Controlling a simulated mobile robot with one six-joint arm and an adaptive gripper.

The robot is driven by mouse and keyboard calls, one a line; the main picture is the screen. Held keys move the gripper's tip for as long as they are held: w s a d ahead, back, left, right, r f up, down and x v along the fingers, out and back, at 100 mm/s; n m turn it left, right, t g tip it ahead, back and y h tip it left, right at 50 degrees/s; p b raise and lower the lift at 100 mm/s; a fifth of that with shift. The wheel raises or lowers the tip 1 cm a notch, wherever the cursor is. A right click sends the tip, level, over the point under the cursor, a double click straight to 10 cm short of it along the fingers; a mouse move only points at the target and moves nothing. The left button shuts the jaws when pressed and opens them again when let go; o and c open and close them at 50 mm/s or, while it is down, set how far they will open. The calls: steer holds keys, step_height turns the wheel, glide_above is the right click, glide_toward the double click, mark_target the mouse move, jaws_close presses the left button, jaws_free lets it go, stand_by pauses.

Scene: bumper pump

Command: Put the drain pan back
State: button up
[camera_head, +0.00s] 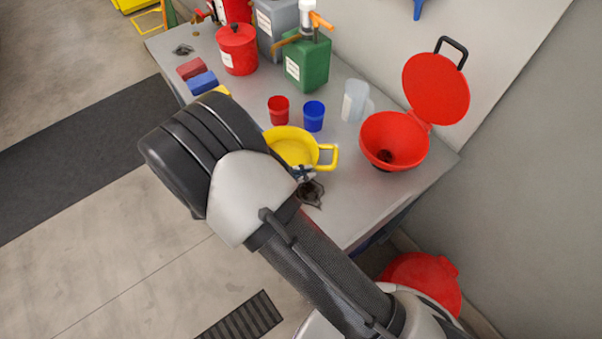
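The drain pan appears to be the yellow round pan (288,146) with a loop handle (332,157) on its right side. It sits on the grey workbench (374,195) near the front edge, and my arm covers part of its left and near side. A small grey metal part (303,173) shows at the pan's near rim, beside my arm; it may be the tip of my gripper. The rest of my gripper is hidden behind my arm, so its opening and any contact with the pan cannot be seen.
A red funnel (377,135) with its lid raised stands right of the pan. Red (279,110) and blue (314,115) cups and a clear jug (354,101) stand behind it. A green pump can (307,66) and red can (237,50) are farther back.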

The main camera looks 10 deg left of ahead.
steer(key=o, duration=0.4)
steer(key=shift+r, duration=0.15)
steer(key=shift+s+a+r, duration=0.15)
steer(key=shift+a, duration=0.05)
steer(key=p+v, duration=0.3)
steer(key=v, duration=0.8)
steer(key=shift+s+a+r+p, duration=0.1)
steer(key=shift+a+r+p, duration=0.05)
steer(key=shift+p, duration=0.15)
